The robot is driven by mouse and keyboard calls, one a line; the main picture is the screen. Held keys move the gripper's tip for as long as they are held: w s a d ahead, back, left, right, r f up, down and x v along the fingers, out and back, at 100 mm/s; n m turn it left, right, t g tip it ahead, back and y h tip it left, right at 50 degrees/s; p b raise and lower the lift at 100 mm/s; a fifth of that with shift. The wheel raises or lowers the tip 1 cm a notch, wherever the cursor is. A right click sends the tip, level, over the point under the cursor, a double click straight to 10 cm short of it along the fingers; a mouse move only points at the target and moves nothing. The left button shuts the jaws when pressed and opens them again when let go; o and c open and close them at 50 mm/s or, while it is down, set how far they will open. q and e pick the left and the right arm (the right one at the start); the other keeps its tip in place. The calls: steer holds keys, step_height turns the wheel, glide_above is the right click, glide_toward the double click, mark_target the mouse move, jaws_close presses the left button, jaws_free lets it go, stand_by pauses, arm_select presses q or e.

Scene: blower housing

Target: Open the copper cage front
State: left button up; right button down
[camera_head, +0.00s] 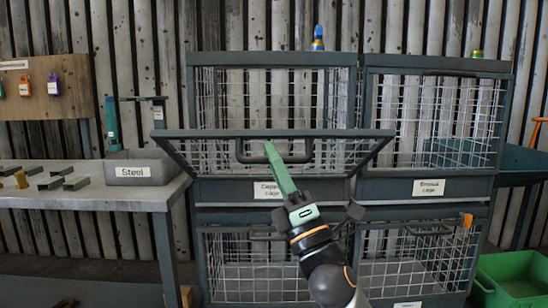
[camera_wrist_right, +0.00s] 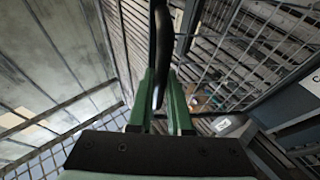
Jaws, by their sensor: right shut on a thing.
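The copper cage (camera_head: 192,100) is the upper left cage of the stack, with a partly covered label (camera_head: 268,190) below its opening. Its mesh front (camera_head: 175,134) is swung out and down towards me, its top bar well forward of the frame and the opening above it clear. The dark handle (camera_head: 310,152) hangs on the front's bar. My right gripper (camera_head: 269,147) reaches up from below and is shut on the handle. In the right wrist view the dark handle bar (camera_wrist_right: 161,50) passes between the green fingers (camera_wrist_right: 163,98). My left gripper is not in view.
The bronze cage (camera_head: 508,120) stands closed at the right. Mesh cages (camera_head: 203,260) stand below. A workbench (camera_head: 110,196) with a grey bin (camera_head: 140,168) labelled Steel is at the left. A green crate (camera_head: 515,268) sits at the lower right.

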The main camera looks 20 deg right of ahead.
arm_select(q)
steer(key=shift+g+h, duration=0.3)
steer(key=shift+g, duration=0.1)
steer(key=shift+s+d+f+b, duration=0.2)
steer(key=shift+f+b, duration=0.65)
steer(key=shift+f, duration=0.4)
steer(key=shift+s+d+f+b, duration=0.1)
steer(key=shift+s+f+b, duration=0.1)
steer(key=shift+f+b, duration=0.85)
arm_select(e)
step_height(320, 180, down, 6)
steer(key=s, duration=0.1)
steer(key=shift+s+a, duration=0.25)
steer(key=shift+s, duration=0.15)
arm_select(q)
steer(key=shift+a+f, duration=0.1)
arm_select(e)
steer(key=c, duration=0.8)
jaws_free()
steer(key=shift+c, duration=0.2)
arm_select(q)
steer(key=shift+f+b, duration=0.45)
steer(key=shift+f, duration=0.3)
arm_select(e)
steer(key=v, duration=1.2)
steer(key=shift+s+f, duration=0.15)
steer(key=shift+f, duration=0.15)
